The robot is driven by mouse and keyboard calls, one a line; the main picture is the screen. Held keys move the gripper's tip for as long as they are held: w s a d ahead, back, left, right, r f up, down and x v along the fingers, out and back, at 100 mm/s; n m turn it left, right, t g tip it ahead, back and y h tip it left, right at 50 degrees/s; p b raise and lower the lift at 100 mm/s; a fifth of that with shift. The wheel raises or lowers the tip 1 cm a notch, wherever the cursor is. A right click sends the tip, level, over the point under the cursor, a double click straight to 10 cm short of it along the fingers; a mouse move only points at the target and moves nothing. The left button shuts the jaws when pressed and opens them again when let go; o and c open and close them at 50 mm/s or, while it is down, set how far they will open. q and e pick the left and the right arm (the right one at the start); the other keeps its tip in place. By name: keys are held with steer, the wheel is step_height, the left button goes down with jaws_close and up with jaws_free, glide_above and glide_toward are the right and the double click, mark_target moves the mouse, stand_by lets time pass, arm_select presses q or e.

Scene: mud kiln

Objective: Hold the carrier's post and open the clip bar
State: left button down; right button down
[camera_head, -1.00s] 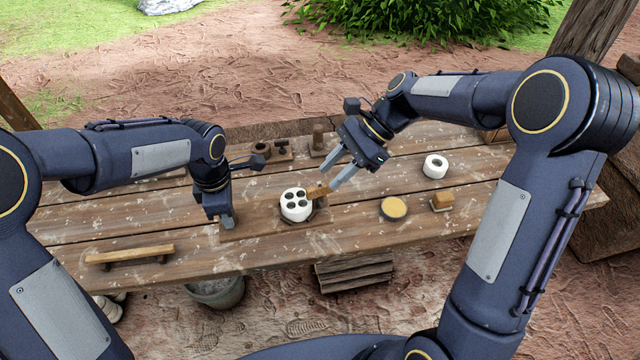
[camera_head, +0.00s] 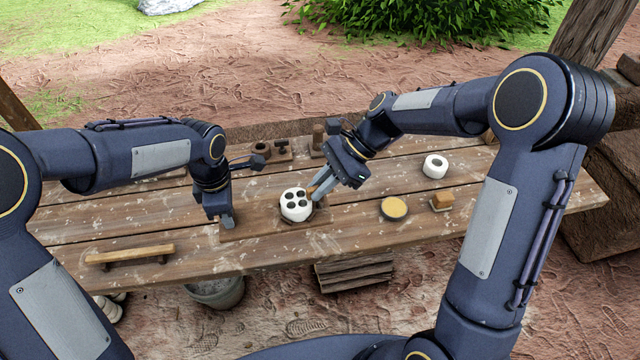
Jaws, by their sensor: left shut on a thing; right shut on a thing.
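The carrier's wooden board (camera_head: 262,230) lies on the table, with a white round block (camera_head: 296,213) with several dark holes on it. My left gripper (camera_head: 228,221) is shut at the board's left end, on the post, which its fingers hide. My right gripper (camera_head: 314,193) points down-left beside the block's right side. It is shut on the clip bar (camera_head: 311,189), a small orange-brown piece of which only a bit shows between the fingers. How far the bar stands open is too small to tell.
To the right are a round tan-topped dish (camera_head: 394,208), a small wooden block (camera_head: 442,201) and a white ring (camera_head: 435,166). Small dark objects (camera_head: 282,150) stand at the back. A bucket (camera_head: 217,290) is below the front edge.

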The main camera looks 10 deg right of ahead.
steer(key=shift+n, duration=0.3)
steer(key=n+g+h, duration=0.1)
steer(key=n+g, duration=0.1)
steer(key=n, duration=0.1)
steer(key=shift+w+g, duration=0.1)
steer(key=shift+g, duration=0.3)
steer(key=n+g+h, duration=0.1)
steer(key=n+g, duration=0.1)
steer(key=n, duration=0.2)
steer(key=shift+h, duration=0.4)
steer(key=n+g+h, duration=0.2)
steer(key=n+h, duration=0.1)
steer(key=n, duration=0.1)
steer(key=shift+n, duration=0.3)
steer(key=shift+n+h, duration=1.4)
steer(key=shift+n, duration=0.3)
steer(key=c, duration=1.4)
jaws_free()
steer(key=shift+c, duration=0.2)
